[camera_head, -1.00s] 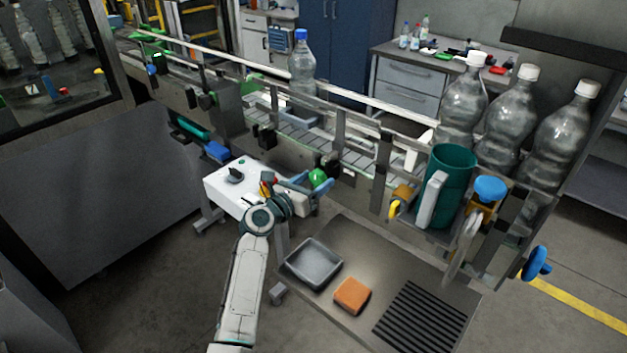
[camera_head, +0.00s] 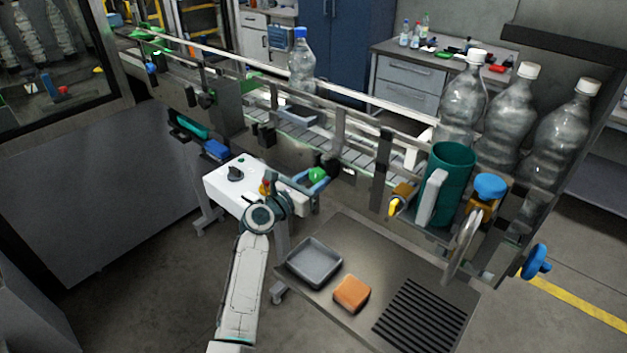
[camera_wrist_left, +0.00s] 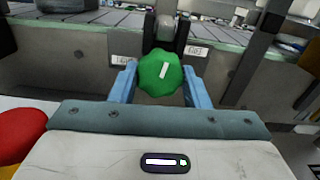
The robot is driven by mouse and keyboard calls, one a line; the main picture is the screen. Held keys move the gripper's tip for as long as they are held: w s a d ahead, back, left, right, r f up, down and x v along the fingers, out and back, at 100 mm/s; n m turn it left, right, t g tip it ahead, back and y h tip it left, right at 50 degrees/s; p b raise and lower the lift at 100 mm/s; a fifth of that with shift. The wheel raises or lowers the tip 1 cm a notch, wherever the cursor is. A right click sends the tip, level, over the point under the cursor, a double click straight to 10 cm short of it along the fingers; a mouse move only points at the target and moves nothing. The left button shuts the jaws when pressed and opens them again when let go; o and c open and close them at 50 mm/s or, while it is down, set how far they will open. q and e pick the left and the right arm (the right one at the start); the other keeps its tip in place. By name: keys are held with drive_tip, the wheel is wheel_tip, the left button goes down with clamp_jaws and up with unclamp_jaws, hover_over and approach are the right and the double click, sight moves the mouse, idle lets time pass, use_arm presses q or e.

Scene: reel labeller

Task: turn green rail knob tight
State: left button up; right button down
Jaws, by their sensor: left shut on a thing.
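The green rail knob (camera_wrist_left: 160,73) has a lobed edge and a white line on its face, tilted a little right of upright. It sits on the conveyor's side between two small labels; the right one (camera_wrist_left: 196,51) is partly legible and the left one is partly covered by a finger. My left gripper (camera_wrist_left: 158,85) is shut on the knob, with a blue finger on each side of it. In the head view the knob (camera_head: 317,174) shows at the tips of my left gripper (camera_head: 314,181). My right gripper is not in view.
Below the conveyor rail (camera_head: 345,140) is a bench with a grey tray (camera_head: 314,262) and an orange sponge (camera_head: 351,293). A teal cup (camera_head: 452,185) stands to the right.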

use_arm(q)
drive_tip(key=shift+m+b, duration=0.5)
drive_tip(key=shift+m, duration=2)
drive_tip(key=o, duration=1)
drive_tip(key=shift+c, duration=0.2)
drive_tip(key=b+v, duration=0.2)
drive_tip(key=v, duration=0.9)
